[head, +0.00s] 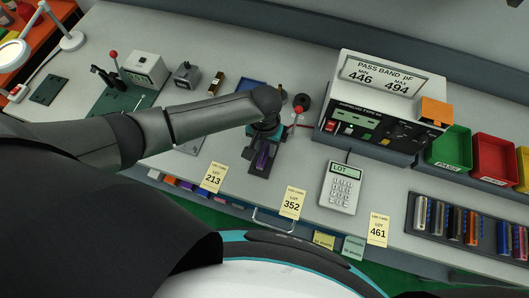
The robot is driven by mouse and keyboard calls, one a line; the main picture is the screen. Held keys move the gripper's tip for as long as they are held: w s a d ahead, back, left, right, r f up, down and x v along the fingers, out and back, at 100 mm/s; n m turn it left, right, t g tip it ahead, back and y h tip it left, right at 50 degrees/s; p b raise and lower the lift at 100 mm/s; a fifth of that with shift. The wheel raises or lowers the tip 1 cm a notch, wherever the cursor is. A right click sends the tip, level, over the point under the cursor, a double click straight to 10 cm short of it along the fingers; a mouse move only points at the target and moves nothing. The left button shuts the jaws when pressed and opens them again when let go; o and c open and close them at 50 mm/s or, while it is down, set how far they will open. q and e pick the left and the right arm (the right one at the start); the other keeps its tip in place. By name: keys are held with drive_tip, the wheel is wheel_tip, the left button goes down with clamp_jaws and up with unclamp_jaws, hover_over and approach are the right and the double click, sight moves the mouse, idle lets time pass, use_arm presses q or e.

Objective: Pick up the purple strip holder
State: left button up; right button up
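A small purple strip holder (262,158) lies on a dark base plate near the middle of the bench. My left arm reaches in from the left, and my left gripper (265,136) points down just behind and above the purple holder. The gripper's wrist and the angle hide its fingertips, so I cannot tell whether it touches the holder or how far its fingers are apart. My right gripper is not in view.
A dark rack (465,226) with several coloured strip holders stands at the right. A grey keypad device (341,187) and a pass band tester (385,105) are nearby, with green (450,147) and red (494,158) bins behind. Yellow lot cards (291,203) line the front edge.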

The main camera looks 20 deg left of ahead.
use_arm(q)
drive_tip(key=shift+f, duration=0.2)
drive_tip(key=shift+c, duration=0.3)
clamp_jaws()
idle(1.0)
